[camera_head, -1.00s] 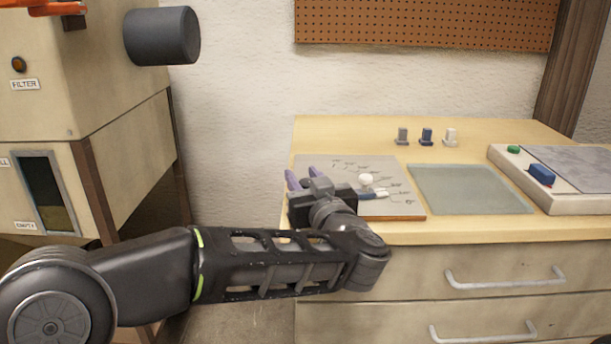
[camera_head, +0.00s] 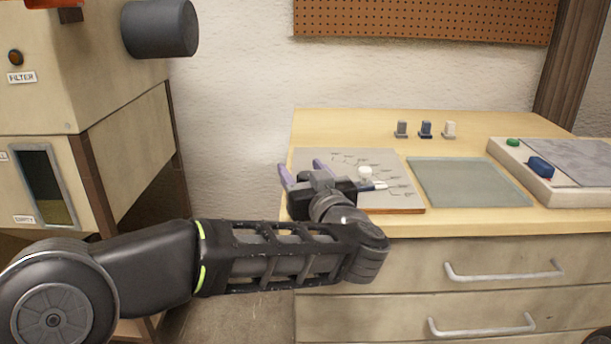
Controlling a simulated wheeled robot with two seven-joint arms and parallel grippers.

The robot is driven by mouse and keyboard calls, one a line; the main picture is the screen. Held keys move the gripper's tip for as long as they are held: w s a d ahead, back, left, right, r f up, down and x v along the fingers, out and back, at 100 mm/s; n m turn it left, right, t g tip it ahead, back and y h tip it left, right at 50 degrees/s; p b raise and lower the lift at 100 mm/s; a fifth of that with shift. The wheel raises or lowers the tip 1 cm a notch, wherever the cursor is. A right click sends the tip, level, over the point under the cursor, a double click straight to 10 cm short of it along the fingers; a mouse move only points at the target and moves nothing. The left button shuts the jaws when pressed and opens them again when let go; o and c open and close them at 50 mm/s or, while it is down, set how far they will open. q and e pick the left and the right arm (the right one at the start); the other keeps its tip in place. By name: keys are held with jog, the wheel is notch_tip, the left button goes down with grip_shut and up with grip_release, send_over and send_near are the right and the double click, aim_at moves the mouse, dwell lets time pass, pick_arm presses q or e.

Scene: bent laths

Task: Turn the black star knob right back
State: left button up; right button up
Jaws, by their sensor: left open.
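I cannot make out a black star knob in the head view; it may be hidden behind my left gripper or lie outside the picture. A lever with a white ball (camera_head: 365,171) is on this board, just right of the gripper. My gripper and wrist hide the board's front left part. My right gripper is not in view.
A grey-green mat (camera_head: 470,182) lies right of the board, beside a box with a blue knob (camera_head: 540,167). A cabinet (camera_head: 120,120) stands left.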

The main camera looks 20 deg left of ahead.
pick_arm(q)
jog(key=shift+s+d, duration=0.1)
jog(key=shift+b+v, duration=1)
jog(key=shift+v, duration=0.65)
jog(key=shift+b+v, duration=0.65)
jog(key=shift+v, duration=0.35)
jog(key=shift+s+d, duration=0.35)
jog(key=shift+d, duration=0.05)
jog(key=shift+s+d+b, duration=0.25)
jog(key=shift+s+b, duration=0.15)
jog(key=shift+s, duration=0.15)
